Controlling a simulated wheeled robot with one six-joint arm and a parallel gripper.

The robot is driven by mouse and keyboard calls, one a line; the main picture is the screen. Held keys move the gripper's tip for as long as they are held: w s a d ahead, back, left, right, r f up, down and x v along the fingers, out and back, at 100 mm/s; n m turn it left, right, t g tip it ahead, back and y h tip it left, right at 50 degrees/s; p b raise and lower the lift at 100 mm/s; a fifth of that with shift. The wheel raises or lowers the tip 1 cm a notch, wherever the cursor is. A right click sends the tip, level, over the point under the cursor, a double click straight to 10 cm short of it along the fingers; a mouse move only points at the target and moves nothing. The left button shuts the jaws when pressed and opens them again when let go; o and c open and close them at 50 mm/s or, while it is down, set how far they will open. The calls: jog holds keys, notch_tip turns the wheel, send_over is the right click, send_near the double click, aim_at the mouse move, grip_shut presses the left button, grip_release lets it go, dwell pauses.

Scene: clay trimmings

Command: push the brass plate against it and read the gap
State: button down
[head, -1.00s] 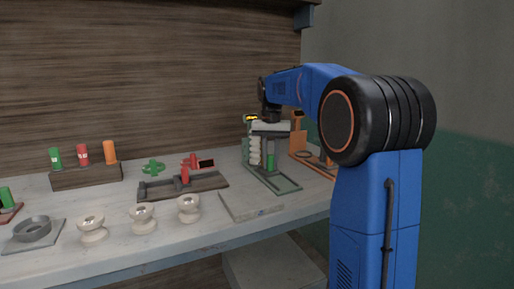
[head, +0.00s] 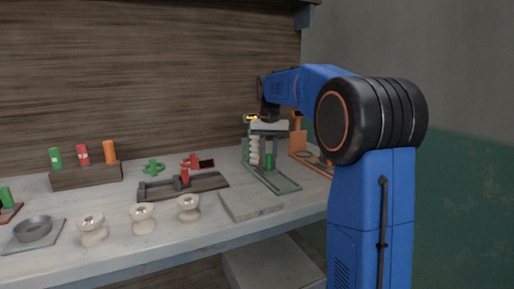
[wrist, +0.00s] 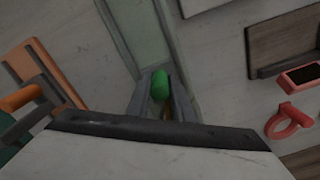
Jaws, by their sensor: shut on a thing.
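My gripper (wrist: 161,97) points down over a light green stand (head: 285,188) at the right of the bench. Its grey fingers are shut on a green rounded piece (wrist: 160,84); the same piece shows low between the fingers in the head view (head: 268,161). A small dark display with yellow lit marks (head: 250,118) sits at the top of the stand; its reading is too small to make out. I cannot pick out a brass plate; a small yellowish bit by the fingers in the wrist view is mostly hidden.
An orange stand (head: 298,145) is close on the right. A dark board with a red fixture (head: 184,172) lies to the left. A pale slab (head: 248,205) and several cream spools (head: 143,218) lie in front. A wooden block (head: 86,175) holds upright cylinders.

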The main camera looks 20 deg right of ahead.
jog(key=shift+w, duration=0.4)
dwell(0.4)
dwell(1.8)
send_over(278, 180)
jog(key=w, duration=0.1)
jog(key=shift+a, duration=0.1)
dwell(0.9)
jog(key=shift+s, duration=0.5)
dwell(1.0)
jog(key=c, duration=0.6)
grip_release()
jog(key=shift+o, duration=0.2)
notch_tip(278, 180, up, 7)
dwell(0.4)
